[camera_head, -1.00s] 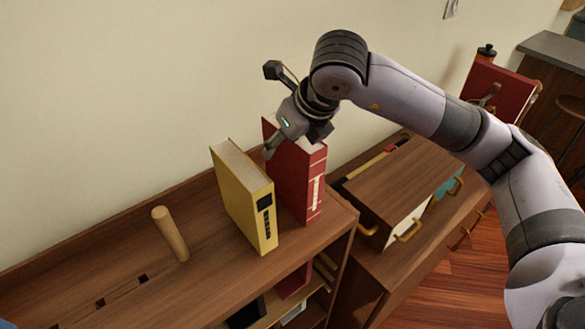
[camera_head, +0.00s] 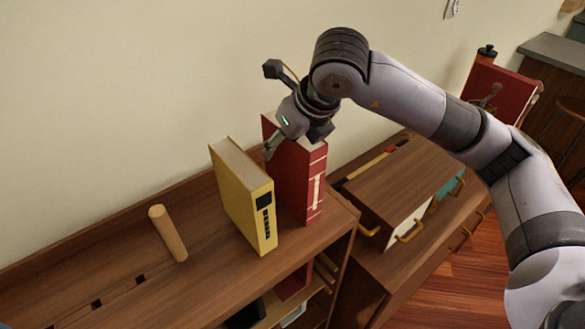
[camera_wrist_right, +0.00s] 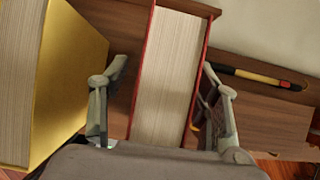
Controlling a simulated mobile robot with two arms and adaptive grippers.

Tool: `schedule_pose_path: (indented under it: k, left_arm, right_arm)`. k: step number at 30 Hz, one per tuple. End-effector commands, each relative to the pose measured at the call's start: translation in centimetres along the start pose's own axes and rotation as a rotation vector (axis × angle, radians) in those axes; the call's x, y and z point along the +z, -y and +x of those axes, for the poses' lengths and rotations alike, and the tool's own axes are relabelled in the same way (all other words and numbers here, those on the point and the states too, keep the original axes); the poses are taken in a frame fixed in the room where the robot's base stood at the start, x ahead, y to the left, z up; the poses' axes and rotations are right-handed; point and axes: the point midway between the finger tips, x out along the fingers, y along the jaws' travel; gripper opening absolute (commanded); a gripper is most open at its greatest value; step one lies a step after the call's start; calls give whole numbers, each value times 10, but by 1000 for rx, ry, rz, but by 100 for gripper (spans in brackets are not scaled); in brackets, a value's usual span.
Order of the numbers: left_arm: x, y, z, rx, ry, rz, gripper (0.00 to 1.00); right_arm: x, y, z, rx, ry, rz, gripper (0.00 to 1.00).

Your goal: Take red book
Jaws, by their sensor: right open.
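The red book (camera_head: 313,186) stands upright on the shelf top, close to its right end. A yellow book (camera_head: 245,197) stands upright just left of it. My right gripper (camera_head: 290,145) is above the red book, reaching down around its top. In the right wrist view the open gripper (camera_wrist_right: 160,105) has one finger on each side of the red book (camera_wrist_right: 168,75). The left finger sits in the gap between the red book and the yellow book (camera_wrist_right: 75,80). The right finger is close to the red cover; whether it touches cannot be told. My left gripper is not in view.
A wooden peg (camera_head: 167,233) leans up from the shelf top (camera_head: 120,265) on the left. Another red book (camera_head: 497,92) is farther back.

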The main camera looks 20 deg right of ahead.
Motion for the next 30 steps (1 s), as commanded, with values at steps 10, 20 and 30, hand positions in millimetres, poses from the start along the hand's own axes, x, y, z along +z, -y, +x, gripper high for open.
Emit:
schedule_pose_path:
  k: [10, 20, 30]
  left_arm:
    - [-1, 0, 0, 0, -1, 1, 40]
    - [-1, 0, 0, 0, -2, 1, 40]
    - [-1, 0, 0, 0, -2, 1, 40]
  right_arm:
    - [0, 0, 0, 0, 0, 0, 39]
    - [0, 0, 0, 0, 0, 0, 17]
    - [0, 0, 0, 0, 0, 0, 0]
